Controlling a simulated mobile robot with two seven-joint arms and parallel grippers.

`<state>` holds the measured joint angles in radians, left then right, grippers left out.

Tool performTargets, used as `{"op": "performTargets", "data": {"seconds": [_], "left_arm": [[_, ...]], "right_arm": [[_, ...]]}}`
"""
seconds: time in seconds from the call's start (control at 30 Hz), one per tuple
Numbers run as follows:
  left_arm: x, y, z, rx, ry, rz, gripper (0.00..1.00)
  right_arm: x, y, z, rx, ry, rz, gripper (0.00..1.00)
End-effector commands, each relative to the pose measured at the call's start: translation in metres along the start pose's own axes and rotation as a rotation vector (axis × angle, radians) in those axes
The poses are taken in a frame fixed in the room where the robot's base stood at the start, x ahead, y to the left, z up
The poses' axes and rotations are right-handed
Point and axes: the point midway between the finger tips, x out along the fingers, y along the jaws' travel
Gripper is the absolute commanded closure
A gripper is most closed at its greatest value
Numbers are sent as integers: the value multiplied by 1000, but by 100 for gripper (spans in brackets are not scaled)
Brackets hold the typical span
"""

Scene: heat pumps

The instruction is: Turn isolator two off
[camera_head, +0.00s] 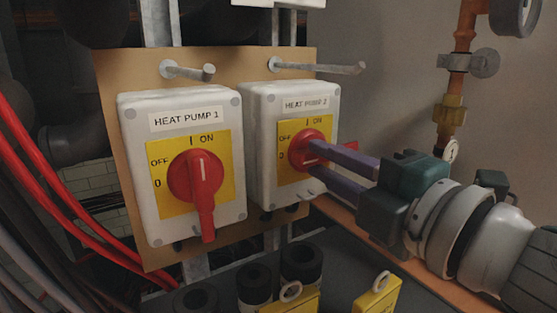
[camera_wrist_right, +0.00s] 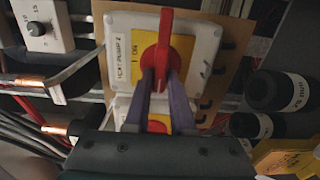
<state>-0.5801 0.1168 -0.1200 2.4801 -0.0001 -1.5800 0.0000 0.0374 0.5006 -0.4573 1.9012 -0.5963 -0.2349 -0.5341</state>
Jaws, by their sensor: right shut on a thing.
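The heat pump 2 isolator is a white box (camera_head: 262,165) with a yellow plate (camera_head: 289,168) and a red knob (camera_head: 308,147). My right gripper (camera_head: 314,159) reaches in from the right and is shut on this knob. In the right wrist view, the red handle (camera_wrist_right: 163,42) stands between the two purple fingers (camera_wrist_right: 160,80). The handle lies sideways on the plate, its long end to the right in the head view, opposite the OFF 0 mark. The fingers partly cover the knob. My left gripper is not in view.
The heat pump 1 isolator (camera_head: 137,170) stands just left, its red handle (camera_head: 204,190) pointing down. Metal pegs (camera_head: 335,68) stick out above both boxes. Black capped fittings (camera_head: 301,262) and yellow tags (camera_head: 377,293) sit below. A copper pipe (camera_head: 461,75) runs at the right.

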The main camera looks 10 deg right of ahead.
Motion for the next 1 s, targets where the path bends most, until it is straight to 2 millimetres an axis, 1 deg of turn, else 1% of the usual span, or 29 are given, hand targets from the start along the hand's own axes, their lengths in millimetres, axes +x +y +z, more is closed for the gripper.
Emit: {"op": "performTargets", "data": {"seconds": [0.27,0.3,0.53,0.83,0.93,1.0], "left_arm": [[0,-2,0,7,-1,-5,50],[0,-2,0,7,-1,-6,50],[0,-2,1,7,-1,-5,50],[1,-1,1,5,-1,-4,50],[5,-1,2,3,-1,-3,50],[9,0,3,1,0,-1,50]], "right_arm": [[0,0,0,-5,0,0,100],[0,0,0,-5,0,-1,74],[0,0,0,-3,0,0,48],[-2,-1,0,-1,0,-1,48],[-10,-3,0,-1,-1,-1,48],[-21,-4,0,-1,0,-3,48]]}}
